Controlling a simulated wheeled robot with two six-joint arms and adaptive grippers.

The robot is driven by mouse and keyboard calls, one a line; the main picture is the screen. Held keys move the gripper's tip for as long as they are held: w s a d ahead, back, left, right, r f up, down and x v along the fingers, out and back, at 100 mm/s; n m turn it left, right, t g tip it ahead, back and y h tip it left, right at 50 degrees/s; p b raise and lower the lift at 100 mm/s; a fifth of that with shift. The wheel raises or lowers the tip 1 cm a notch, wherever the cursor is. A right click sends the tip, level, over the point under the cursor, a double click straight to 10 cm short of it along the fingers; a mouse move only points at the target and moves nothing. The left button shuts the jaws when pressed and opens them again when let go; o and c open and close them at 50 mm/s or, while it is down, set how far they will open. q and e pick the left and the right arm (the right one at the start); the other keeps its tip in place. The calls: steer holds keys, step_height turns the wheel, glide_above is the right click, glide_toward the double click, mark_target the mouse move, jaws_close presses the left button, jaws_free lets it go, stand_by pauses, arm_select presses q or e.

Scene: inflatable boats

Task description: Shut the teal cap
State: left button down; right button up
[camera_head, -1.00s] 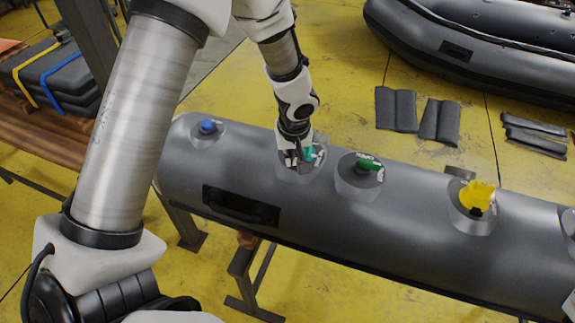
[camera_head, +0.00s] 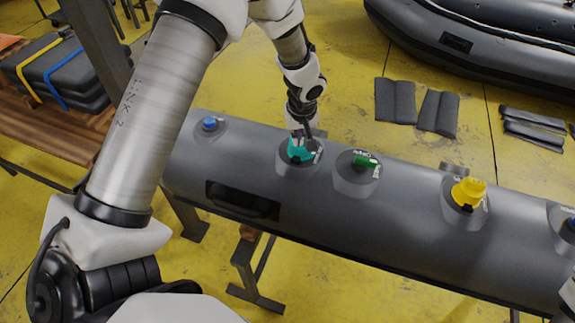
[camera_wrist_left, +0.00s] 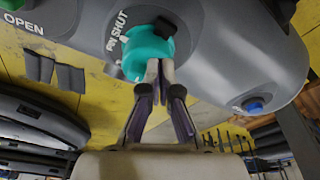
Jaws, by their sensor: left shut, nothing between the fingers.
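The teal cap (camera_head: 298,152) sits on a round grey valve base on top of the long grey tube (camera_head: 400,228). In the left wrist view the teal cap (camera_wrist_left: 147,48) shows close up, with the word SHUT printed on the dark ring beside it. My left gripper (camera_head: 304,134) comes down at the cap's far side. In the wrist view the fingertips of my left gripper (camera_wrist_left: 161,72) are together, with nothing between them, at the cap's edge. I cannot tell whether they touch it. My right gripper is not in view.
A green cap (camera_head: 365,162) and a yellow cap (camera_head: 468,192) stand to the right on the same tube, a blue cap (camera_head: 209,124) to the left. A black handle patch (camera_head: 243,202) is on the tube's near side. Another boat (camera_head: 480,50) lies behind on the yellow floor.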

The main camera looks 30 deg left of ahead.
arm_select(q)
steer(key=shift+w+a+f+p, duration=0.1)
steer(key=shift+w+p, duration=0.05)
steer(key=shift+w, duration=0.25)
steer(key=shift+w+a+f+p, duration=0.1)
steer(key=shift+w+p, duration=0.05)
steer(key=shift+w, duration=0.2)
steer(key=shift+w+f, duration=0.15)
steer(key=shift+w, duration=0.15)
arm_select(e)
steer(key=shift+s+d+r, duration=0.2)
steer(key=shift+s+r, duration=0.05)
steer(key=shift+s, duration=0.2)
